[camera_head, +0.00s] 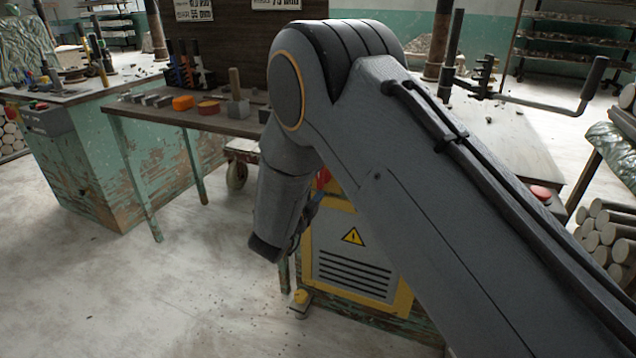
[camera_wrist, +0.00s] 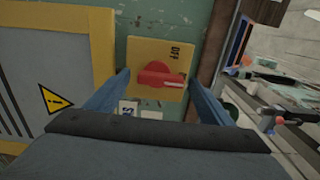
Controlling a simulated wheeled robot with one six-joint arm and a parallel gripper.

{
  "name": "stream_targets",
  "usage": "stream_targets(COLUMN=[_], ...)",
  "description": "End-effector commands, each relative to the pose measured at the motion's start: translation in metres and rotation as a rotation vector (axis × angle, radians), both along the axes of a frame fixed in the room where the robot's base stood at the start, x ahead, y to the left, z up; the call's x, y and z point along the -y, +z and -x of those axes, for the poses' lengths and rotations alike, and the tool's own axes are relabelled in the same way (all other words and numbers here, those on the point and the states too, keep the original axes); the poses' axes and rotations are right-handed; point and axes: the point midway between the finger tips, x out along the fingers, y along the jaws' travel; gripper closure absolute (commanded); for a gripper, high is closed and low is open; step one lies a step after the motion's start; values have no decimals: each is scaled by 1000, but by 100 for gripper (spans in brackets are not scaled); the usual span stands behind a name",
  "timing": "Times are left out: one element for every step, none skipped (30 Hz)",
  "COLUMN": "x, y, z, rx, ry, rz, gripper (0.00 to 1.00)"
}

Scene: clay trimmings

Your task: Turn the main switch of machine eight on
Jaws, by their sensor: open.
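In the wrist view a red rotary switch (camera_wrist: 160,76) sits on a yellow plate (camera_wrist: 146,48) fixed to a worn green panel. The word OFF is printed sideways near the plate's upper right. A pale mark on the knob points right in the picture. My gripper (camera_wrist: 158,82) is open, with one blue-grey finger on each side of the knob; I cannot tell whether either touches it. White labels (camera_wrist: 128,108) below the plate are partly hidden and unreadable. In the head view my arm hides most of the switch; a bit of red (camera_head: 323,178) shows beside my gripper (camera_head: 308,215).
A yellow-framed grey vent panel (camera_head: 352,255) with a warning triangle is beside the switch. A wooden-topped bench (camera_head: 150,112) with small tools stands behind left. A crank handle (camera_head: 590,85) and stacked clay rods (camera_head: 605,230) are right. Floor at left is clear.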

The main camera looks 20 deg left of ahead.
Motion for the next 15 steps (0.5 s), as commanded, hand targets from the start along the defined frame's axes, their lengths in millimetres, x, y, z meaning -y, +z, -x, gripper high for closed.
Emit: stream_targets(x=[0, 0, 0, -1, -1, -1, -2, -3, -3, -3, -4, -5, -5, -5, -5], y=[0, 0, 0, 0, 0, 0, 0, 1, 1, 1, 1, 1, 1, 1, 1], z=[0, 0, 1, 2, 4, 8, 12, 16, 23, 28, 33, 40, 45, 50, 56], rx=[0, 0, 0, 0, 0, 0, 0, 1, 1, 0, -1, 0, 0, 0, 0], ry=[0, 0, 1, 1, 1, 2, 2, 3, 4, 3, 3, 4, 4, 3, 2], rz=[0, 0, 0, 0, 0, 1, 1, 1, 2, 2, 2, 1, 1, 1, 1], gripper=[25, 25, 25, 25, 25, 25, 25, 25, 25, 25, 25, 25, 25, 25, 25])
